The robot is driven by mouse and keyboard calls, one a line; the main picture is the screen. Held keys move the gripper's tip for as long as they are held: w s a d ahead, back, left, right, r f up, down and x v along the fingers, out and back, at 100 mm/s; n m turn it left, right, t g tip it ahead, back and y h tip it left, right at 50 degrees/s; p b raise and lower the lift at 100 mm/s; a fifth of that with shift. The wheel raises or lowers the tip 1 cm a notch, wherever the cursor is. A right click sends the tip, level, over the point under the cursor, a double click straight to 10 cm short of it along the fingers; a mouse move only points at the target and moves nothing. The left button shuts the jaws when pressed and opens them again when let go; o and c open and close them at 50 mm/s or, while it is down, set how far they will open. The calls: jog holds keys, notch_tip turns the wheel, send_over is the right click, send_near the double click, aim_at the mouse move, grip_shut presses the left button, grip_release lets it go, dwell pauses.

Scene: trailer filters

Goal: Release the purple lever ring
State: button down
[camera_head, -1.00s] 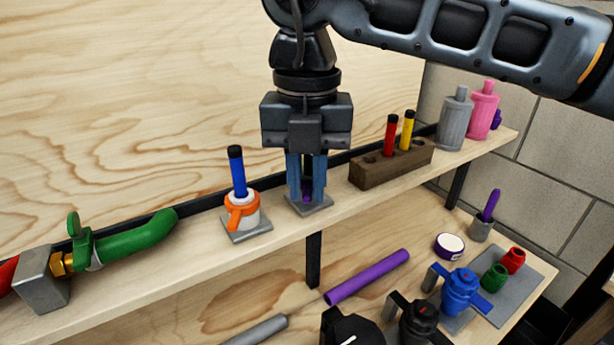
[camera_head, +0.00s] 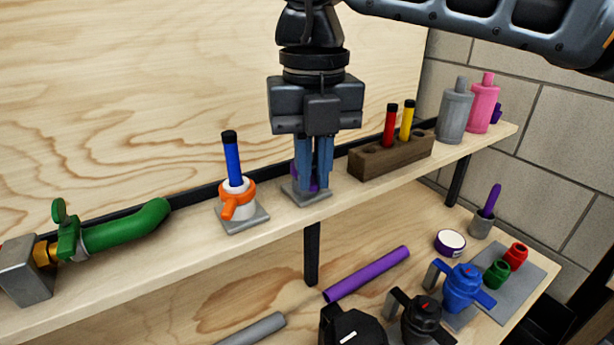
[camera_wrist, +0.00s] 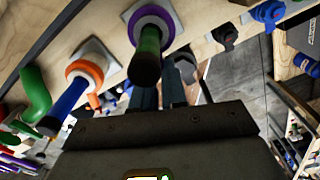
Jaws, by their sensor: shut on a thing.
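The purple lever ring (camera_wrist: 152,20) sits around a pale holder on a grey square plate on the upper shelf. A green filter stick with a dark end (camera_wrist: 146,68) stands in it in the wrist view. In the head view, only bits of purple show behind my fingers, above the plate (camera_head: 306,198). My gripper (camera_head: 314,185) points down at the ring, shut on its lever. My fingers also show in the wrist view (camera_wrist: 158,92), beside the stick; the gripped lever itself is hidden there.
To the left, an orange lever ring (camera_head: 238,200) holds a blue stick (camera_head: 231,160). A green hose (camera_head: 125,230) lies further left. A wooden block (camera_head: 392,155) with red and yellow sticks stands to the right, near grey and pink bottles (camera_head: 470,108). A lower shelf holds several parts.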

jog(key=n+b, duration=0.1)
jog(key=d+n+b, duration=0.1)
jog(key=n, duration=0.1)
jog(key=w+d+n+b, duration=0.1)
jog(key=n, duration=0.1)
jog(key=shift+f, duration=0.1)
jog(key=shift+w+d+n+b, duration=0.2)
jog(key=shift+w+n+b, duration=0.1)
jog(key=shift+n, duration=0.75)
jog(key=shift+w+d+n+b, duration=0.15)
jog(key=shift+w+n+b, duration=0.1)
jog(key=shift+n, duration=0.75)
jog(key=shift+w+d+n+b, duration=0.2)
jog(key=shift+w+n+b, duration=0.1)
jog(key=shift+n, duration=0.75)
jog(key=c, duration=1.2)
grip_release()
jog(key=shift+o, duration=0.2)
notch_tip(320, 180, up, 8)
